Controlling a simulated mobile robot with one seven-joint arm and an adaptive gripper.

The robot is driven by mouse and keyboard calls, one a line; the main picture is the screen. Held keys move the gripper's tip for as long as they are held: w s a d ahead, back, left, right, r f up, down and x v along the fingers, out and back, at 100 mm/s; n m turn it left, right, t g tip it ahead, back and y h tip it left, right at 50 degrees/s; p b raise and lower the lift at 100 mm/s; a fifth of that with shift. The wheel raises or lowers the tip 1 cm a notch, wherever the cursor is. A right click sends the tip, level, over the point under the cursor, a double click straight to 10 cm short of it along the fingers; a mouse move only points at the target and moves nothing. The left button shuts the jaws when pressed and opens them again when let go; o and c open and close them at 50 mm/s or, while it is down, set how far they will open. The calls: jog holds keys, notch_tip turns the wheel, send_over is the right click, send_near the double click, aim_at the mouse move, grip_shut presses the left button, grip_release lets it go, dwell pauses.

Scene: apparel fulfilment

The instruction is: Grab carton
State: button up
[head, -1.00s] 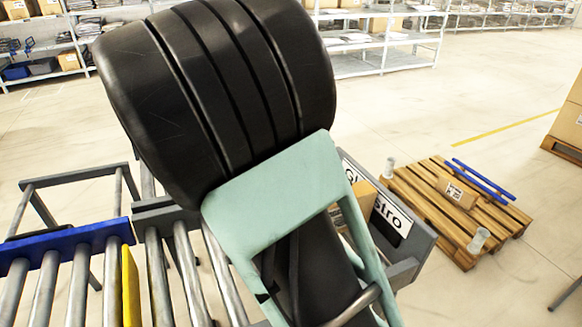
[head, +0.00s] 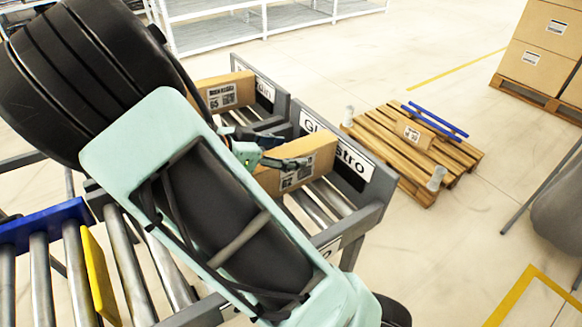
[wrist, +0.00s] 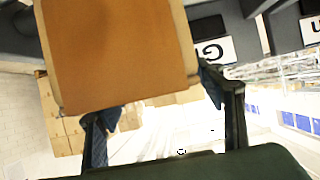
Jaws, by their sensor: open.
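A brown carton (head: 312,160) with a printed label stands on the rollers at the end of a grey conveyor lane, behind a sign that is partly legible. My gripper (head: 270,150) is at its upper left side in the head view, with one finger in front of the carton's top. In the wrist view the carton (wrist: 120,50) fills the upper middle, and my open gripper (wrist: 162,95) has one finger to each side of its near edge. I cannot tell whether the fingers touch it. My arm hides part of the lane.
A second labelled carton (head: 222,92) stands in the neighbouring lane. A wooden pallet (head: 385,150) with a small box (head: 414,133) lies beyond the lane end. Stacked cartons (head: 540,65) stand far right. Grey lane walls (head: 375,215) surround the carton. Open floor lies right.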

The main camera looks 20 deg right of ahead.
jog(key=shift+x, duration=0.9)
jog(key=shift+c, duration=0.4)
grip_shut()
jog(key=shift+r, duration=0.1)
